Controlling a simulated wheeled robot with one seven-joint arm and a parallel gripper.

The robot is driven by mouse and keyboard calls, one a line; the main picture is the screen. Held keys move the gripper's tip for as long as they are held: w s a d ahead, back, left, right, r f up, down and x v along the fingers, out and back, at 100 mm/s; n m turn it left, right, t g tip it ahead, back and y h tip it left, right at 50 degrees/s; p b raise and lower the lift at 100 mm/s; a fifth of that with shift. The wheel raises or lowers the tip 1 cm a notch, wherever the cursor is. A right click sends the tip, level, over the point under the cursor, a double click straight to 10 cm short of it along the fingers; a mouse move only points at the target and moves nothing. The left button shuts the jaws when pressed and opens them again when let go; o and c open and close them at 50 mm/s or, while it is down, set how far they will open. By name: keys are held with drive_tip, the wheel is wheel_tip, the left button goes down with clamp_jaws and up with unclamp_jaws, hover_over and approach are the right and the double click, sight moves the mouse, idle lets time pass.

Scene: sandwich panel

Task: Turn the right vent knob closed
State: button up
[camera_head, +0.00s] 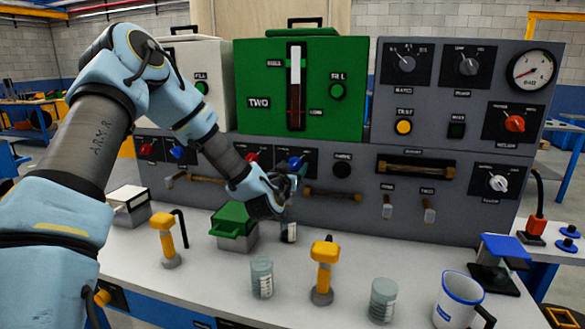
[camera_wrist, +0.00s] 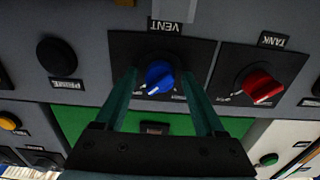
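The right vent knob (camera_head: 295,162) is blue and sits on the lower grey panel, beneath the green unit. The wrist view is upside down and shows the blue knob (camera_wrist: 161,76) under the VENT label. A white mark on the knob points down and left in that view; the small end labels are unreadable. My gripper (camera_wrist: 157,74) is open, with one green finger on each side of the knob. Gaps show between the fingers and the knob, and I cannot tell how far the tips are from the panel. In the head view my gripper (camera_head: 288,184) is just below the knob.
The red tank knob (camera_wrist: 262,87) is beside the vent knob. The black prime button (camera_wrist: 57,57) is on the other side.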

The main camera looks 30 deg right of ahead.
clamp_jaws()
idle(0.3)
drive_tip(key=shift+f+n+b, duration=0.1)
drive_tip(key=shift+n+b, duration=0.2)
drive_tip(key=shift+b, duration=0.05)
drive_tip(key=n+b, duration=0.2)
drive_tip(key=shift+n, duration=0.3)
drive_tip(key=n+b, duration=0.4)
drive_tip(key=n, duration=0.1)
drive_tip(key=n+b, duration=0.2)
drive_tip(key=n, duration=0.3)
drive_tip(key=shift+b, duration=0.3)
drive_tip(key=shift+r+n+b, duration=0.2)
drive_tip(key=shift+n+b, duration=0.7)
drive_tip(key=shift+n, duration=1.4)
